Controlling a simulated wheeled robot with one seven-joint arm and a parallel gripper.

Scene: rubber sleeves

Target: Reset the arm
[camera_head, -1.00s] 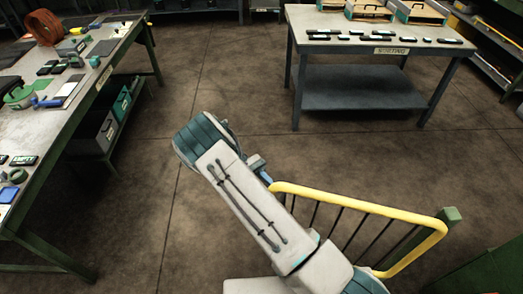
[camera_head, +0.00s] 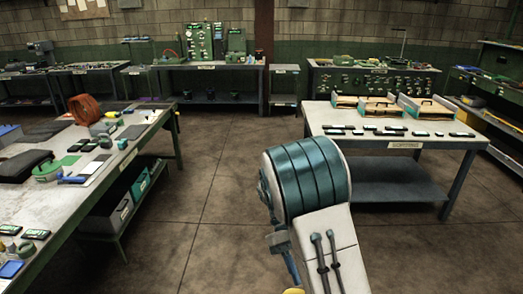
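My arm (camera_head: 315,200) rises in the lower middle of the head view, a white link with a teal banded joint at its top. My gripper is not visible in this view, so its fingers and anything in them are hidden. The yellow rail of the earlier frame is almost wholly out of view at the bottom edge.
A long workbench (camera_head: 60,190) with tools and small parts runs along the left. The sorting table (camera_head: 425,142) with wooden boxes (camera_head: 380,107) and dark small parts stands at right. Benches (camera_head: 205,64) line the back wall. The floor (camera_head: 215,170) between is clear.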

